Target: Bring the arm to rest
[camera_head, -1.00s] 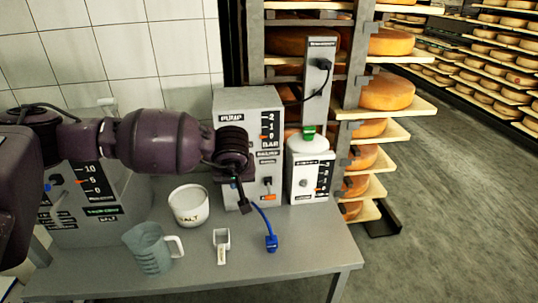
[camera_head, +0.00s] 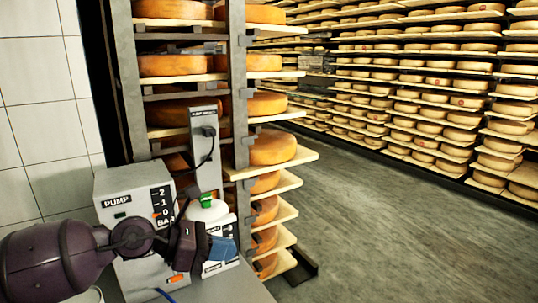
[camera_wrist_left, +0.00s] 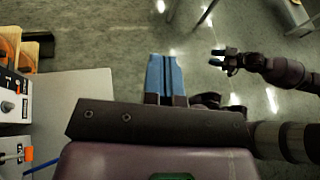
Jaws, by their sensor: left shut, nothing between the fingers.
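My left arm comes in from the lower left in the head view. Its left gripper (camera_head: 222,248) is shut and empty, its blue fingertips in front of the white-topped device (camera_head: 208,212) beside the pump box. In the left wrist view the blue fingers (camera_wrist_left: 165,76) lie side by side, with the grey floor behind them. My right gripper (camera_wrist_left: 217,58) shows small and dark in the left wrist view, out over the floor; whether its fingers are apart is too small to tell.
The pump box (camera_head: 125,190) stands close behind my left arm. A rack of cheese wheels (camera_head: 272,148) with protruding boards rises behind the devices. The table (camera_wrist_left: 80,92) edge shows in the left wrist view. The floor (camera_head: 385,225) to the right is open.

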